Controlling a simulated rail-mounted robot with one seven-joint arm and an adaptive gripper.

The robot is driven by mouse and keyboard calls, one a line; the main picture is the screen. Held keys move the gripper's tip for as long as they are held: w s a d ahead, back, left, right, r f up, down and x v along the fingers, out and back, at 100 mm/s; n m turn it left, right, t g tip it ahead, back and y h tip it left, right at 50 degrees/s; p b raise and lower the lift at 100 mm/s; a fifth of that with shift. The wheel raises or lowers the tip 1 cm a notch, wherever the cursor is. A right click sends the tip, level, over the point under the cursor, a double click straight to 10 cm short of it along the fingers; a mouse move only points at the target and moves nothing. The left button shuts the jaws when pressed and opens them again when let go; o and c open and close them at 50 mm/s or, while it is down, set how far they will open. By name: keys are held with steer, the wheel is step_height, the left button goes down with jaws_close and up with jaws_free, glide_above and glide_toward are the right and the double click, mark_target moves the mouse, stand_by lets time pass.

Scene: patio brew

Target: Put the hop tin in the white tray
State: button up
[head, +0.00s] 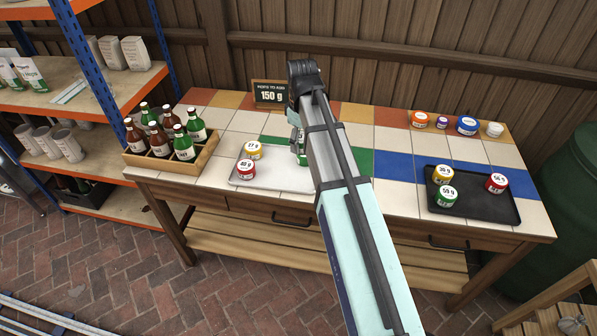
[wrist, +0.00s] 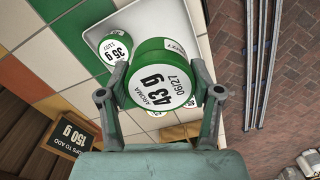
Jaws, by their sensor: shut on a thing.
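In the wrist view my gripper (wrist: 165,95) is shut on a green tin marked 43 g (wrist: 160,72), with its white label facing the camera. The held tin is above the white tray (wrist: 178,20). Another green tin, marked 35 g (wrist: 115,47), stands on that tray. In the head view the white tray (head: 262,183) holds a yellow-lidded tin (head: 253,151) and a red-lidded tin (head: 246,170) at its left. Green tin parts show beside my arm there; I cannot tell which tin they belong to.
A wooden crate of bottles (head: 155,166) stands left of the white tray. A sign reading 150 g (head: 269,94) stands behind. A black tray (head: 478,207) with three tins is at the right. Several jars, including a blue one (head: 467,125), line the back right. Tiles between the trays look clear.

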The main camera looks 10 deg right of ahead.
mark_target(301, 180)
step_height(301, 180, down, 14)
steer(key=shift+f+p, duration=0.15)
steer(key=shift+p, duration=0.65)
steer(key=shift+f, duration=0.15)
steer(key=o, duration=1.1)
steer(key=shift+o, duration=0.2)
step_height(301, 180, up, 12)
steer(key=shift+r+b, duration=0.2)
steer(key=shift+b, duration=0.75)
